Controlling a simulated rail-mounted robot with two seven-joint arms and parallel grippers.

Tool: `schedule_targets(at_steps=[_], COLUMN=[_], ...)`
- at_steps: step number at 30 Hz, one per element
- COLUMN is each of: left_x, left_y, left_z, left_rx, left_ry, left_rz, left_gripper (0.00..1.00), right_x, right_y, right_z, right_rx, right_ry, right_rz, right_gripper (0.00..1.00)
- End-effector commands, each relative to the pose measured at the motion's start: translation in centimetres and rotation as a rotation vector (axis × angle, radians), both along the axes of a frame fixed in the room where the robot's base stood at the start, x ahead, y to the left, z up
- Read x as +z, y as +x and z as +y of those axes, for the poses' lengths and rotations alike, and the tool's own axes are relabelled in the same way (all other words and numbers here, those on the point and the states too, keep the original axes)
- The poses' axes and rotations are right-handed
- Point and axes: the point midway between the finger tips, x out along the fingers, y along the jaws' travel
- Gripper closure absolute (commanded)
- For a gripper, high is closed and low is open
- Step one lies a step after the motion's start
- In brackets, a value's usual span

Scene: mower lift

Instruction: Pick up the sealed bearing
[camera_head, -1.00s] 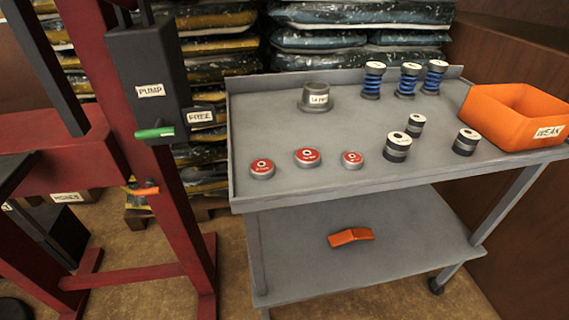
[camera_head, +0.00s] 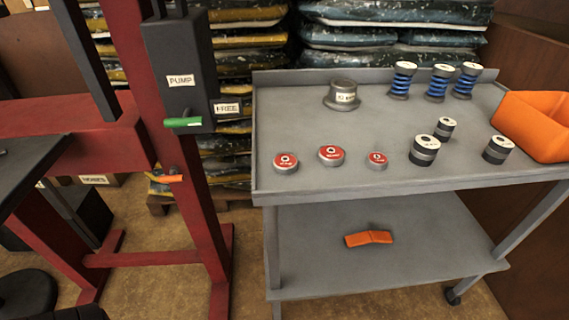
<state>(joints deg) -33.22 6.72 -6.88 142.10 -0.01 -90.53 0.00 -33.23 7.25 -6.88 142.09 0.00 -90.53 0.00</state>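Three round red-topped discs stand in a row near the front left of the grey cart's top (camera_head: 385,118): a left one (camera_head: 286,162), a middle one (camera_head: 331,155) and a smaller right one (camera_head: 377,160). They look like bearings, but their labels are too small to read, so I cannot tell which is the sealed one. Nothing touches them. Neither of my grippers shows in the head view.
Several black-and-silver cylinders (camera_head: 424,151), blue springs (camera_head: 436,85), a grey flanged cup (camera_head: 343,95) and an orange bin (camera_head: 537,125) share the top. An orange piece (camera_head: 368,239) lies on the lower shelf. A red press frame (camera_head: 190,200) stands left.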

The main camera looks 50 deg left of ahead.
Motion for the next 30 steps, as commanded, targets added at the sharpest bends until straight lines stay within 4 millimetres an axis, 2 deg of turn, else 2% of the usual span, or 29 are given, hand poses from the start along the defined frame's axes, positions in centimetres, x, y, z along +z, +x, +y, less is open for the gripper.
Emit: schedule_targets(at_steps=[7,18,26,30], left_x=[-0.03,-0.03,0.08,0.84], left_y=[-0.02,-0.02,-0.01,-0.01], left_z=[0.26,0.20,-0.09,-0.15], left_rx=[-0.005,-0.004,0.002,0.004], left_ry=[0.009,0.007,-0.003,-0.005], left_rz=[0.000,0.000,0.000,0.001], left_gripper=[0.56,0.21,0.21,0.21], right_x=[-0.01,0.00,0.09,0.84], right_y=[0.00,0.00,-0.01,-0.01], right_z=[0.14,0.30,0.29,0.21], right_rx=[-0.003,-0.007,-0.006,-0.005], right_ry=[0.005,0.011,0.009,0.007], right_rz=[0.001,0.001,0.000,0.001], right_gripper=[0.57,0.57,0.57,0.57])
